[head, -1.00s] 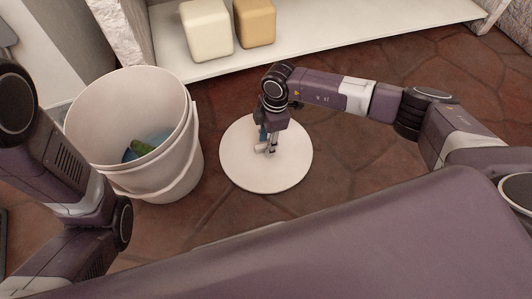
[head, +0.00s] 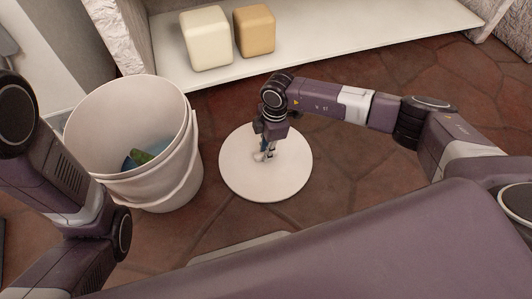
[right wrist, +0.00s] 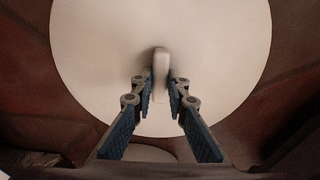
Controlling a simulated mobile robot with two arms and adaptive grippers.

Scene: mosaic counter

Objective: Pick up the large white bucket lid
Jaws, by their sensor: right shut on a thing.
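The large white bucket lid (head: 293,172) is a flat round disc, seen from above over the floor right of the bucket. A small upright handle (right wrist: 161,65) stands at its middle. My right gripper (head: 265,156) points down at the lid's centre. In the right wrist view its two fingers (right wrist: 163,96) are on either side of the handle, shut on it. Whether the lid touches the floor or hangs just above it, I cannot tell. My left arm comes in at the left, but its gripper is out of view.
The white bucket (head: 182,150) stands open at the left, with blue and green things (head: 141,157) inside. A low white shelf (head: 330,52) at the back holds a cream block (head: 207,40) and a tan block (head: 254,30). The reddish stone floor (head: 360,180) right of the lid is clear.

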